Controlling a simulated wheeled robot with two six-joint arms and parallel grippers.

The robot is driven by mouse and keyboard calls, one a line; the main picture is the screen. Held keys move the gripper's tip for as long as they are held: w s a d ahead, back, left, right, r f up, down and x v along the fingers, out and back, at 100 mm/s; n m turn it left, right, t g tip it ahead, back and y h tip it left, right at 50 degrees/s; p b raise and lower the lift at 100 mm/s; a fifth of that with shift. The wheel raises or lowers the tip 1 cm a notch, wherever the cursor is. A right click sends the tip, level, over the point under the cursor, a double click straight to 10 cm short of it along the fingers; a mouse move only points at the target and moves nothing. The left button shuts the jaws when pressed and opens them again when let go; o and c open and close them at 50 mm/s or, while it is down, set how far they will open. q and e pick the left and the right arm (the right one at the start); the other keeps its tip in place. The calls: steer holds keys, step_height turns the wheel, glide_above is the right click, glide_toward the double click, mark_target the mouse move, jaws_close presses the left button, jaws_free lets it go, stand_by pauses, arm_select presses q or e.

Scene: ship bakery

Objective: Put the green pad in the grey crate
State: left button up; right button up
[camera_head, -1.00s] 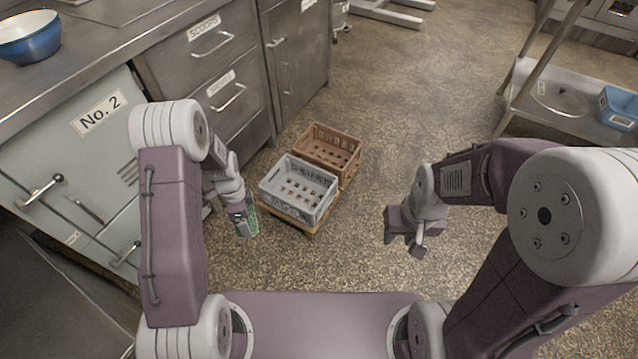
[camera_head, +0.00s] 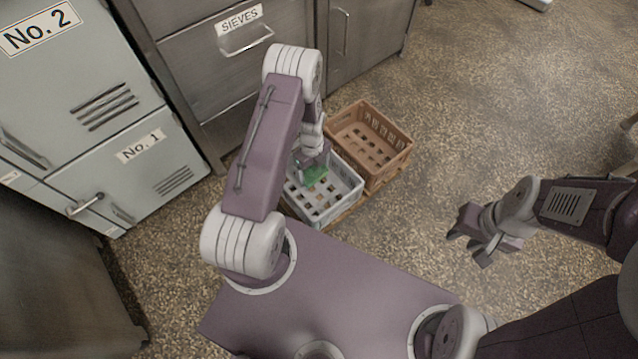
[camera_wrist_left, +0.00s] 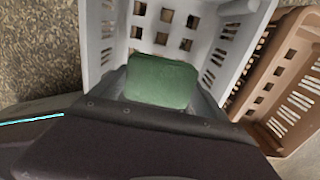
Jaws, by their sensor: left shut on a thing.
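The green pad (camera_head: 314,175) is held by my left gripper (camera_head: 312,166), which is shut on it. In the head view, pad and gripper are over the grey crate (camera_head: 345,202), within its outline. The left wrist view shows the green pad (camera_wrist_left: 162,82) between the fingers, with the crate's slotted floor and grey wall (camera_wrist_left: 207,40) beyond it. I cannot tell how far above the crate floor the pad is. My right gripper (camera_head: 478,249) is empty, its fingers apart, over bare floor to the right.
A brown crate (camera_head: 395,165) stands right beside the grey one, at the back right; it also shows in the left wrist view (camera_wrist_left: 284,80). Metal drawers and lockers (camera_head: 130,140) stand at the left and back.

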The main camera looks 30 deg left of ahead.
mark_target(313, 188)
arm_select(q)
step_height(313, 188, down, 10)
steer(key=b, duration=0.6)
steer(key=shift+r, duration=0.2)
steer(key=shift+f, duration=0.1)
steer(key=o, duration=1.2)
steer(key=shift+c, duration=0.2)
step_height(313, 188, up, 12)
steer(key=p, duration=0.7)
steer(key=r+n, duration=0.1)
steer(key=r, duration=0.1)
steer(key=d+r+n, duration=0.1)
steer(key=r+n, duration=0.1)
steer(key=r, duration=0.1)
steer(key=shift+s+d+r+n, duration=0.1)
steer(key=shift+d+r+n, duration=0.15)
steer(key=shift+r+n, duration=0.05)
steer(key=s+d+r+n, duration=0.3)
steer(key=s+r+n, duration=0.3)
steer(key=r+n, duration=0.2)
steer(key=s+d+r+n+t, duration=0.1)
steer(key=s+d+r+n, duration=0.2)
steer(key=s+r+n, duration=0.4)
steer(key=r+n, duration=0.1)
steer(key=n, duration=0.3)
steer(key=shift+d+r+n, duration=0.25)
steer(key=shift+r+n, duration=0.05)
